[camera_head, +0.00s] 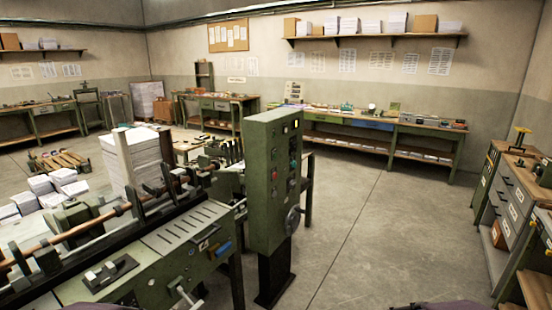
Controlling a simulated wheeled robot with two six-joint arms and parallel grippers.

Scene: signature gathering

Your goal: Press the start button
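A green control cabinet (260,190) stands on a dark pedestal near the middle of the view, at the right end of a green machine (150,265). Its narrow right face carries several small round buttons and lamps. A red one (293,165) shows about halfway up that face. The labels are too small to read, so I cannot tell which is the start button. Neither gripper shows; only dark shapes, perhaps parts of my arms, cut into the bottom edge.
A long workbench (370,128) runs along the back wall under a shelf (375,37). A drawer cabinet (508,200) stands at the right. The concrete floor (380,230) between the control cabinet and the drawers is clear.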

